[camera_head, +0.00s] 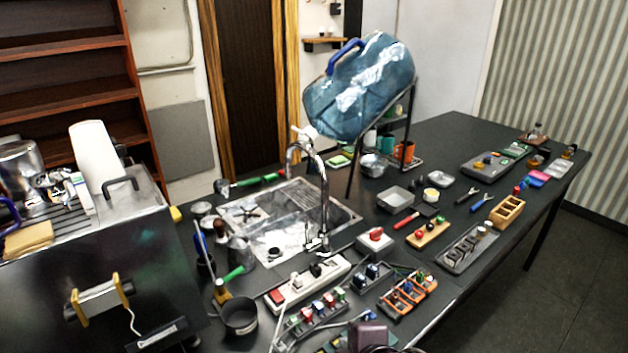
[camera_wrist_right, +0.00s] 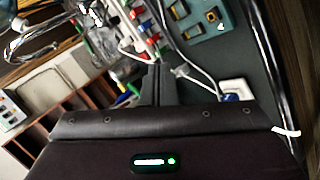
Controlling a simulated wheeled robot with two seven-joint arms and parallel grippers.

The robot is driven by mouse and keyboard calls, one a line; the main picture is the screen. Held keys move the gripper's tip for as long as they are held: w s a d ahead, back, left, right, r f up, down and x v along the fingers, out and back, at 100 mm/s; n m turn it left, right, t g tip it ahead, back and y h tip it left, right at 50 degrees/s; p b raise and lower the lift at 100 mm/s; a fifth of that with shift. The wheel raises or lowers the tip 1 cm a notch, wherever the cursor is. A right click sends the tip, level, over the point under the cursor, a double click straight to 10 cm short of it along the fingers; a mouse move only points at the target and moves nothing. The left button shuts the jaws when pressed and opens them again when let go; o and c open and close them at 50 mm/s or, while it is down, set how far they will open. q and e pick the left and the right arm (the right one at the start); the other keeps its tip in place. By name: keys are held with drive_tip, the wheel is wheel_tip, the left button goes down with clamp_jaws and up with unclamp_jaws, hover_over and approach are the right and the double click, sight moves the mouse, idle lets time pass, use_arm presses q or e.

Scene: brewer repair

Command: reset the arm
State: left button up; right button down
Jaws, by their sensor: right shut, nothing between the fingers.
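My right gripper (camera_wrist_right: 158,82) shows in the wrist view with its two dark fingers together and nothing between them. Its dark brown body with a small green light fills the lower part of that view. In the head view only part of my right gripper (camera_head: 372,338) shows at the bottom edge, beside the front of the table. My left gripper is not in view. Below the fingers in the wrist view are a white cable (camera_wrist_right: 190,72) and a power strip (camera_wrist_right: 142,22); I cannot tell if the fingers touch anything.
The dark table (camera_head: 452,150) holds a sink with a tap (camera_head: 318,200), a tilted blue water jug (camera_head: 362,88) on a stand, a white power strip (camera_head: 307,282), an orange tray (camera_head: 408,294) and many small parts. A large dark machine (camera_head: 60,275) stands at the left. Floor at right is clear.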

drive_tip(key=s+d+f+m+g+h, duration=0.4)
drive_tip(key=s+d+f+m, duration=0.5)
drive_tip(key=s+d+m, duration=0.6)
wheel_tip(320, 180, down, 31)
drive_tip(key=w+a+m+g+y+b, duration=0.1)
drive_tip(key=w+a+m+g+b, duration=0.1)
drive_tip(key=w+g+b, duration=0.1)
drive_tip(key=s+d+f+b, duration=0.1)
drive_tip(key=s+d+f, duration=0.1)
drive_tip(key=s+f, duration=0.8)
drive_tip(key=s+d+f, duration=0.2)
drive_tip(key=s+f, duration=0.8)
drive_tip(key=f, duration=0.1)
drive_tip(key=shift+s+f+n+g+b, duration=0.15)
drive_tip(key=shift+s+n+g+b, duration=0.15)
drive_tip(key=shift+g+b, duration=0.1)
